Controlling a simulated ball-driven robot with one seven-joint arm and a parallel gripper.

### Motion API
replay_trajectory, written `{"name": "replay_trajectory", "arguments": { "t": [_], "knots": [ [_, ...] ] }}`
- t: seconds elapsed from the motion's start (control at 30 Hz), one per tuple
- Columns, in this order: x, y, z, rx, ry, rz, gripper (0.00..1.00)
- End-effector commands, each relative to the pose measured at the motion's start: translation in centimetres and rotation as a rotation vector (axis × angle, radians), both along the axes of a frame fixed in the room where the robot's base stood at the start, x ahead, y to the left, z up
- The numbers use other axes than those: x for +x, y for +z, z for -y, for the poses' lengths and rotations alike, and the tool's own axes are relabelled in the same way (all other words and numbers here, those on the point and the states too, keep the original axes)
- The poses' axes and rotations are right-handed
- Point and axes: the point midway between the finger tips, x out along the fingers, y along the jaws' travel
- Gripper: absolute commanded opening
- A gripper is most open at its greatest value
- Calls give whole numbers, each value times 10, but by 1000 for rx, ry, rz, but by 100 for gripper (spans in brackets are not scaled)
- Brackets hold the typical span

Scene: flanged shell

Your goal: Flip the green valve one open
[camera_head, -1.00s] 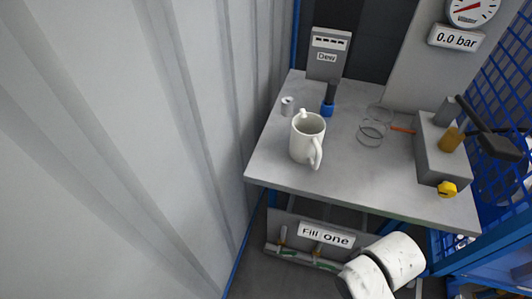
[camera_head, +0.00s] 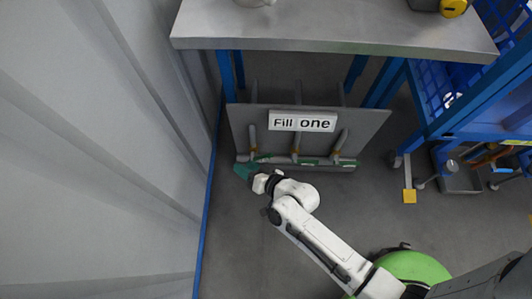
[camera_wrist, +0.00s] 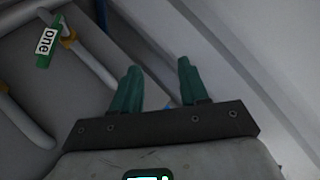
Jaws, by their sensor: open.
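A grey panel (camera_head: 360,120) with a "Fill one" sign (camera_head: 302,122) stands low under the table, with several pipes and green valve handles along its foot. The leftmost green handle (camera_head: 262,158) lies close to my gripper (camera_head: 242,171). In the wrist view, a green handle labelled "one" (camera_wrist: 45,48) sits at the upper left, at a brass fitting (camera_wrist: 69,38) on a white pipe. My gripper (camera_wrist: 157,85) has two green fingers spread apart, with nothing between them. The handle is off to the left of the fingers, not touching them.
A grey corrugated wall (camera_head: 110,130) rises close on the left of my gripper. The table (camera_head: 330,30) overhangs the panel. A blue rack (camera_head: 440,100) stands at the right, with a yellow-footed post (camera_head: 409,196). The floor before the panel is clear.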

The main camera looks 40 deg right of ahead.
Motion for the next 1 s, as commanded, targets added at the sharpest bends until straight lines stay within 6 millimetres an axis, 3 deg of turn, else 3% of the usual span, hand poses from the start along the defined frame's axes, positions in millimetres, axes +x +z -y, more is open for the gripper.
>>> {"name": "replay_trajectory", "arguments": {
  "t": [0.03,0.2,0.43,0.6,0.73,1.0],
  "knots": [
    [2,-36,3,26,-51,40,44],
    [-1,-93,21,99,-244,189,44],
    [-26,-157,54,137,-499,358,44],
    [-43,-176,69,133,-607,428,44],
    [-46,-178,75,131,-635,448,44],
    [-15,-178,90,131,-637,452,44]
  ]
}}
